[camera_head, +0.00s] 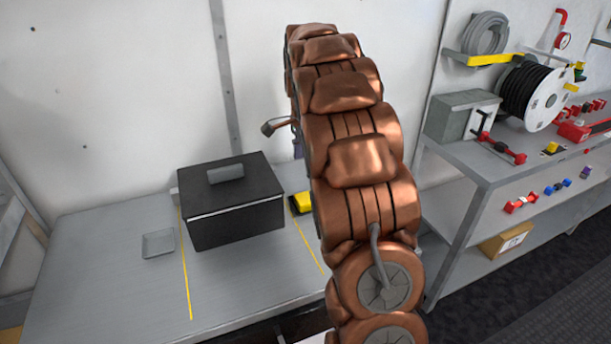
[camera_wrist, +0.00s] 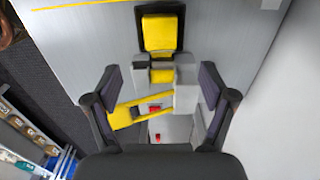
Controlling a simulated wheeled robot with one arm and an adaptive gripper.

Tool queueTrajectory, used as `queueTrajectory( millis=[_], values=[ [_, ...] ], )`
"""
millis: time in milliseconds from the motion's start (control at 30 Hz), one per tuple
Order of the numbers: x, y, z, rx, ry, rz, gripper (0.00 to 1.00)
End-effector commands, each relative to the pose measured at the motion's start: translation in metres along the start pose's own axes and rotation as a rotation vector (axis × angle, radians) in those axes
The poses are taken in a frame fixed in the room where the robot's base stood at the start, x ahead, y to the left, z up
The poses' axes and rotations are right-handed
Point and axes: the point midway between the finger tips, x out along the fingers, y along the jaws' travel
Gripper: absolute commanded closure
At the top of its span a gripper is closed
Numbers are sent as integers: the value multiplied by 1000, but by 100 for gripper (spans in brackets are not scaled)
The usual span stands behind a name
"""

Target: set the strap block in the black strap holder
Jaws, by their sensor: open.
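In the wrist view my gripper (camera_wrist: 158,80) is open, its two dark fingers with purplish pads spread wide. A yellow pad in a black surround (camera_wrist: 160,33) lies beyond the fingertips; it looks like the black strap holder, but I cannot tell whether the yellow is part of it. A grey block (camera_wrist: 187,88) with a yellow patch stands between the fingers in the picture, beside a slanted yellow strip (camera_wrist: 130,113). I cannot tell which piece is the strap block. In the head view a yellow and black piece (camera_head: 300,203) shows beside my arm, which hides most of my gripper.
A black box (camera_head: 235,215) with a grey handle stands on the grey bench (camera_head: 90,290). A small grey tray (camera_head: 158,244) lies left of it. A shelf unit (camera_head: 465,170) with a hose reel (camera_head: 540,95) is at right. The wall is close behind the bench.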

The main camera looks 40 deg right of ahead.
Motion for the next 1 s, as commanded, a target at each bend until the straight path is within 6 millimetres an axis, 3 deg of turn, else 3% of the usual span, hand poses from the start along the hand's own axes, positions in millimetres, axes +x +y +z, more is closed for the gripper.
queueTrajectory(
  millis=[467, 667, 1000],
  values=[
    [-14, 6, 7, -31, 1, 1, 17],
    [-23, 44, 41, -222, 0, 21, 17],
    [-28, 139, 104, -671, -14, 58, 17]
  ],
)
